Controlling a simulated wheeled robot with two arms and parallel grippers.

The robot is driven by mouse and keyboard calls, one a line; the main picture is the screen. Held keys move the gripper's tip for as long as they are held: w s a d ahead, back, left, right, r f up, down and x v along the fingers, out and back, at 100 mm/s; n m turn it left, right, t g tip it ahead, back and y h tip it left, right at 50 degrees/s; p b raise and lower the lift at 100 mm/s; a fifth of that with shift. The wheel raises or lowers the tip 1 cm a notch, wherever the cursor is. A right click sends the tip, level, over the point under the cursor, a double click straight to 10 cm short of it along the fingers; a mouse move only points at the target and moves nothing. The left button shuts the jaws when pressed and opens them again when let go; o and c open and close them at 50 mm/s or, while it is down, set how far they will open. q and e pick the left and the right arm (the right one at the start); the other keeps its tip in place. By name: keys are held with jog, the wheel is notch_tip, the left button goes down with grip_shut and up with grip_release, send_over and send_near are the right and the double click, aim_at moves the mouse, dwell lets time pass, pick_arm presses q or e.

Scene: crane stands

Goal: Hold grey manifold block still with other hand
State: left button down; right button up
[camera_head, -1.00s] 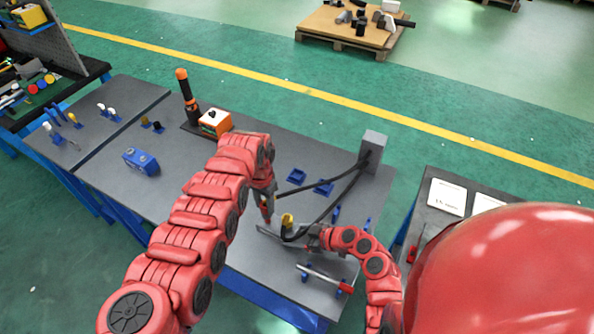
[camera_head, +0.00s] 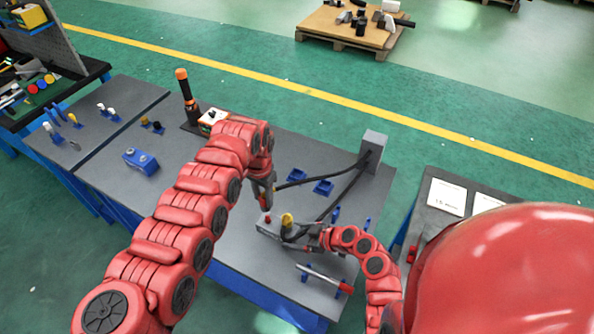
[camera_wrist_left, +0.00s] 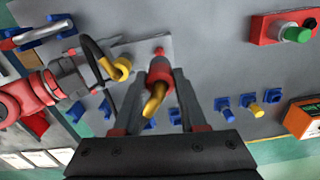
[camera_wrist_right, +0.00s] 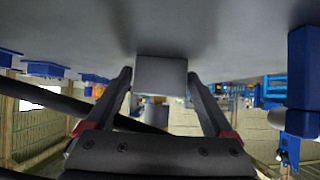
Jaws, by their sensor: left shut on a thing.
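The grey manifold block (camera_head: 267,231) lies on the dark table near its front edge, with a red port (camera_head: 268,218) and a yellow hose fitting (camera_head: 287,219) on top. A black hose (camera_head: 315,180) runs from there to the grey post. My right gripper (camera_head: 308,238) is at the block's right end. In the right wrist view the block's end face (camera_wrist_right: 160,76) sits between its parted fingers; firm contact is not visible.
The grey post (camera_head: 373,150) stands at the table's right rear. Blue holders (camera_head: 323,187) lie behind the block, and a rod on blue supports (camera_head: 325,277) lies in front. A blue box (camera_head: 140,161) and an orange box (camera_head: 212,121) stand left.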

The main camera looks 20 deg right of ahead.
jog(key=shift+o, duration=0.6)
jog(key=shift+s+d+r, duration=0.25)
jog(key=shift+d, duration=0.05)
jog(key=v, duration=1)
jog(key=shift+s+d+r, duration=0.2)
pick_arm(q)
jog(key=shift+r, duration=0.3)
jog(key=shift+r+p, duration=1)
jog(key=shift+r, duration=0.75)
pick_arm(e)
notch_tip(320, 180, up, 2)
jog(key=shift+s+r, duration=0.1)
jog(key=shift+s, duration=0.1)
